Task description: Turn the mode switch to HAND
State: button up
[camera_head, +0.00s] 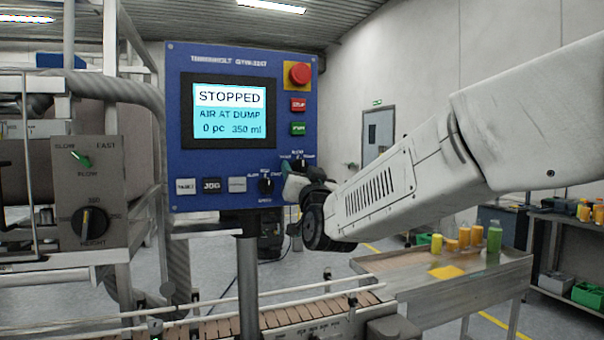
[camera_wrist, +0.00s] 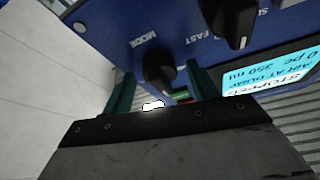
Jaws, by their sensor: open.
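The mode switch is a black knob on the right side of the blue control panel, just below the green button; it shows beside my gripper in the head view (camera_head: 299,163). In the wrist view the mode switch (camera_wrist: 158,70) stands under the white word MODE. My gripper (camera_wrist: 163,88) is open, with one teal finger on each side of the knob. Whether the fingers touch it, I cannot tell. My gripper (camera_head: 293,176) partly covers the area around the switch in the head view. The switch's position labels are too small or hidden to read.
The speed knob (camera_head: 266,186) sits left of the switch and also shows in the wrist view (camera_wrist: 237,24). A red emergency stop (camera_head: 299,74), red button (camera_head: 298,104) and green button (camera_head: 298,128) are above. The screen (camera_head: 228,111) reads STOPPED, AIR AT DUMP. A conveyor (camera_head: 270,318) runs below.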

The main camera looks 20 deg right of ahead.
jog(key=shift+c, duration=0.3)
jog(key=c, duration=0.9)
jog(key=shift+c, duration=0.2)
jog(key=shift+n, duration=0.3)
jog(key=n+y, duration=0.1)
jog(key=n, duration=0.1)
jog(key=n+y, duration=0.1)
jog(key=n, duration=0.1)
jog(key=n+y, duration=0.1)
jog(key=n, duration=0.1)
jog(key=shift+d+y, duration=0.25)
jog(key=shift+y, duration=0.05)
jog(key=shift+d+n+g+y, duration=0.15)
jog(key=shift+n+y, duration=0.6)
jog(key=shift+n, duration=0.85)
jog(key=shift+a+n+g+y, duration=0.1)
jog(key=shift+n+g+y, duration=0.15)
jog(key=shift+n+y, duration=0.95)
jog(key=shift+n+h, duration=0.25)
jog(key=shift+n, duration=0.35)
jog(key=o, duration=1)
